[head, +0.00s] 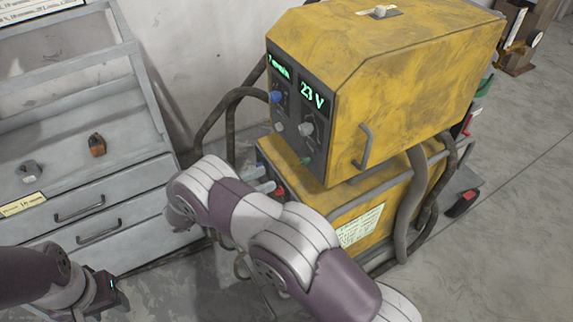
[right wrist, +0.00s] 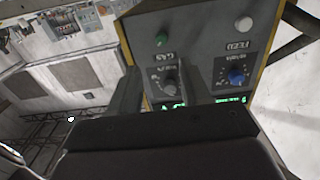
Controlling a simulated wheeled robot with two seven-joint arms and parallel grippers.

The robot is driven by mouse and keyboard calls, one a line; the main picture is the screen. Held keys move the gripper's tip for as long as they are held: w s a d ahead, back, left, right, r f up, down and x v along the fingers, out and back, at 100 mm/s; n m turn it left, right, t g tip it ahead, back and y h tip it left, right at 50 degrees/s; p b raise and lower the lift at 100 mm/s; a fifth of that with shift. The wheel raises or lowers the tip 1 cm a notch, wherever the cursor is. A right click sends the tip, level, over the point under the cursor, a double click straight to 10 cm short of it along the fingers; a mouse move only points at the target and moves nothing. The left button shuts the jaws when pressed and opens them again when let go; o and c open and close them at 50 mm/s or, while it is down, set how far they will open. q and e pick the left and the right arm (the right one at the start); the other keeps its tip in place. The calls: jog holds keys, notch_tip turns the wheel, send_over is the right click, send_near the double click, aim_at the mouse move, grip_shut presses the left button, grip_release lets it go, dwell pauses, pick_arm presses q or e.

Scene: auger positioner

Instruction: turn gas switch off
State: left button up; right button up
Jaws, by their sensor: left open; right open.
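The yellow welding machine (head: 400,90) stands in the middle of the head view, with a dark front panel (head: 297,110). The panel carries a blue knob (head: 277,97), a grey knob (head: 306,128) and a small green switch (head: 305,160). In the right wrist view the panel is upside down; a GAS label lies between the green switch (right wrist: 161,39) and the grey knob (right wrist: 170,85). My right gripper (right wrist: 163,85) is open, its fingers apart in front of the panel; contact cannot be told. My left gripper (head: 108,290) is open and empty at lower left, away from the machine.
A grey drawer cabinet (head: 85,190) stands at left, with a small orange object (head: 97,145) and a grey one (head: 28,171) on top. Dark hoses (head: 230,100) loop beside the machine. The floor at right (head: 520,180) is mostly clear.

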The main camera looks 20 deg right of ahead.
jog(key=p, duration=0.2)
send_near(305, 161)
jog(key=d, duration=0.3)
pick_arm(q)
jog(key=r, duration=0.1)
jog(key=r+p, duration=0.1)
jog(key=r, duration=0.1)
jog(key=shift+w+a+r, duration=0.1)
jog(key=shift+a+r, duration=0.05)
jog(key=shift+a, duration=0.25)
pick_arm(e)
jog(key=d, duration=0.3)
jog(key=w+d, duration=0.1)
jog(key=shift+w+d+f, duration=0.15)
jog(key=shift+d+f, duration=0.15)
jog(key=shift+c, duration=0.3)
grip_shut()
